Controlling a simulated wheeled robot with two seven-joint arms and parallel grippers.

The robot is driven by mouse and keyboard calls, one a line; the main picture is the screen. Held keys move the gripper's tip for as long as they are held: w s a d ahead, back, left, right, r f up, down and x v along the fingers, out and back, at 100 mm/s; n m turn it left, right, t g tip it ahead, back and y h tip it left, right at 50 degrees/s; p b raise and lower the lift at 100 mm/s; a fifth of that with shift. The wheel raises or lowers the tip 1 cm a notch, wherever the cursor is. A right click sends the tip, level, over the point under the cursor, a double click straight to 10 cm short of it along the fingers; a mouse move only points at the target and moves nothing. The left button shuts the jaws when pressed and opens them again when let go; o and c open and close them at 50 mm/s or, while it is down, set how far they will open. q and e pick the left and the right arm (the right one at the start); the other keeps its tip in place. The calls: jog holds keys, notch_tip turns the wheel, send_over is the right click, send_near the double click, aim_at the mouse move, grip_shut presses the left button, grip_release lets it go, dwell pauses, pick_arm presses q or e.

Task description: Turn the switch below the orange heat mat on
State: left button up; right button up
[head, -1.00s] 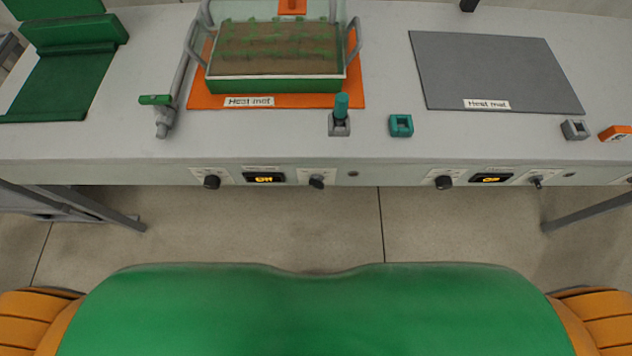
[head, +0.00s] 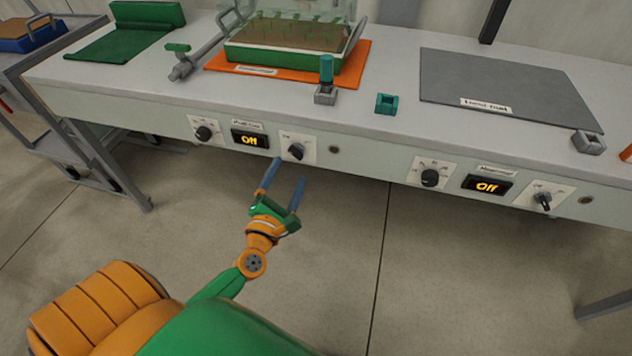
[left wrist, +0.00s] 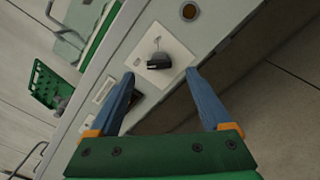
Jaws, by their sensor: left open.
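The orange heat mat (head: 290,69) lies on the bench with a planted green tray (head: 285,50) on it. Below it on the front panel are a black knob (head: 204,133), a display reading "Off" (head: 250,139) and a black switch (head: 296,151) on a white plate. The switch also shows in the left wrist view (left wrist: 158,61), ahead of and between the fingertips. My left gripper (head: 288,170) is open and empty, just in front of and below the switch, apart from it. It also shows in the left wrist view (left wrist: 162,75). My right gripper is out of view.
The grey heat mat (head: 505,88) lies at the right, with its own knob (head: 430,178), "Off" display (head: 487,185) and switch (head: 543,201) below. The floor before the bench is clear.

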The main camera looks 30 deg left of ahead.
aim_at(295, 155)
pick_arm(q)
jog(key=x, duration=0.5)
jog(key=shift+w+a+f, duration=0.1)
jog(key=shift+a+f, duration=0.05)
jog(key=shift+a, duration=0.25)
jog(key=shift+w, duration=0.15)
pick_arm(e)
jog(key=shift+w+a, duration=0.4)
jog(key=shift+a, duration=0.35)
pick_arm(q)
grip_shut()
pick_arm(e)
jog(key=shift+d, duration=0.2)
